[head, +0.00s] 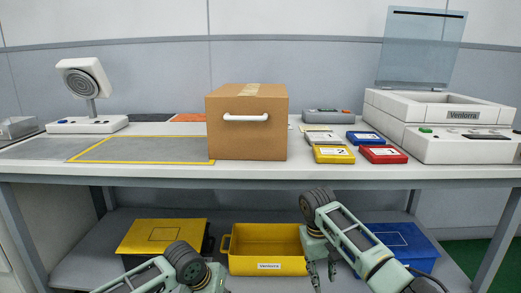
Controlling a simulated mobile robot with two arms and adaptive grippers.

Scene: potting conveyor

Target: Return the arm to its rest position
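My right gripper (322,271) hangs fingers-down at the lower middle, in front of the yellow bin on the lower shelf. Its two fingers are apart with nothing visible between them. My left arm comes in low from the left. Only the top of my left gripper (215,277) shows at the bottom edge, and its fingers are out of the picture. Both arms are below the level of the tabletop.
The table (350,173) carries a cardboard box (246,140), a white device (440,135), small coloured cases (382,154) and a round-headed device (85,95). Below stand an open yellow bin (262,240), a yellow lidded box (165,236) and a blue one (405,245).

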